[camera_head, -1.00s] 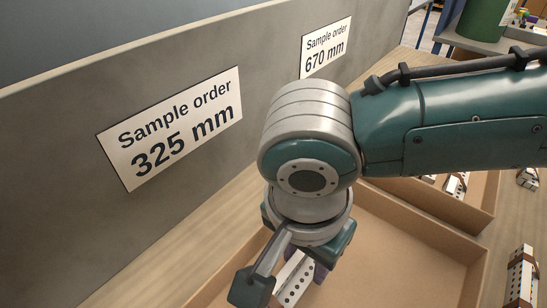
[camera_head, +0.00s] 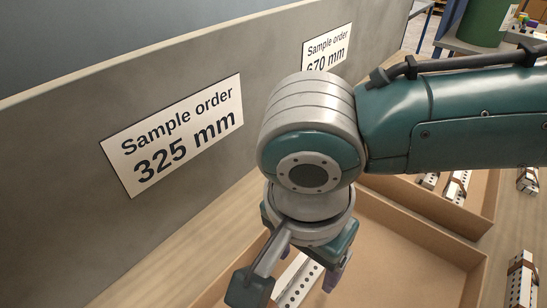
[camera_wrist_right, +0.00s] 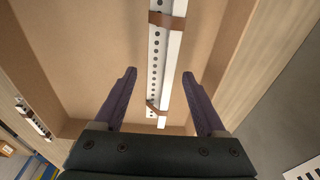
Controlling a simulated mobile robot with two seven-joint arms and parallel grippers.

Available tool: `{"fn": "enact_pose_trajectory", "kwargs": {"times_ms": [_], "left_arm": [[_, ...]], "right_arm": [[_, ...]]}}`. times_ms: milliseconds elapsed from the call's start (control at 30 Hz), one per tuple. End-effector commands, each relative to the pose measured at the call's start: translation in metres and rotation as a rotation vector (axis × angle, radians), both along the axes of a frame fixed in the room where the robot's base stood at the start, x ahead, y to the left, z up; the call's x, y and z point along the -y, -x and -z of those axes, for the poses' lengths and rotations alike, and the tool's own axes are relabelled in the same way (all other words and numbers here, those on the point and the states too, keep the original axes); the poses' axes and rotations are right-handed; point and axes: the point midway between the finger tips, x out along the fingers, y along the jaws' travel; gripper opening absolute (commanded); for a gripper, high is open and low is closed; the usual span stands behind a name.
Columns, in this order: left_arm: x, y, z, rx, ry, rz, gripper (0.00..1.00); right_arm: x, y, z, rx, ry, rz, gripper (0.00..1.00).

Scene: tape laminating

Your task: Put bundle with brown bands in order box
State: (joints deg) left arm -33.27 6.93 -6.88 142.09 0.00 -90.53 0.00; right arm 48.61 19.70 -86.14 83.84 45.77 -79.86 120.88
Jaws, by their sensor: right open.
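My right gripper (camera_head: 312,283) is over the near cardboard order box (camera_head: 420,245), below the "Sample order 325 mm" sign (camera_head: 172,135). A white perforated bundle (camera_head: 296,281) lies inside this box, partly hidden by my gripper. In the right wrist view the bundle (camera_wrist_right: 155,65) shows two brown bands. There my open purple fingers (camera_wrist_right: 159,75) stand apart on either side of it, with clear gaps. My left gripper is not in view.
A second box (camera_head: 480,205) behind holds bundles (camera_head: 457,187). Another brown-banded bundle (camera_head: 522,280) lies on the table at the right, with one more (camera_head: 527,180) farther back. A grey wall panel (camera_head: 60,200) stands along the left. A green bin (camera_head: 485,22) is at the back.

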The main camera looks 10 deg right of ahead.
Motion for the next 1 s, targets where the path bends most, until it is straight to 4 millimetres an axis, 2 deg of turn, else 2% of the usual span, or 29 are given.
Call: {"fn": "enact_pose_trajectory", "kwargs": {"times_ms": [33,200,433,600,767,867,1000], "left_arm": [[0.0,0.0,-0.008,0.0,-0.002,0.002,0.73],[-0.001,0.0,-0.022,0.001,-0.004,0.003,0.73],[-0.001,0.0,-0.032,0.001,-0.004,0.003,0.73],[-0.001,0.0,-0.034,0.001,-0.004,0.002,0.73],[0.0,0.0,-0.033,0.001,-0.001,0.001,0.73],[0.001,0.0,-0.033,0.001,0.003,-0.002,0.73],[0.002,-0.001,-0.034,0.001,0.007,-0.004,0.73]], "right_arm": [[-0.001,0.0,-0.014,0.002,-0.003,-0.001,0.73],[-0.005,0.003,-0.054,0.002,-0.003,-0.002,0.73],[-0.009,0.006,-0.095,0.002,-0.002,-0.001,0.73],[-0.01,0.008,-0.106,0.001,-0.001,-0.001,0.73],[-0.017,0.013,-0.106,-0.006,-0.022,-0.039,0.73],[-0.039,0.028,-0.103,-0.016,-0.106,-0.174,0.73],[-0.076,0.053,-0.107,0.038,-0.286,-0.465,0.73]]}}
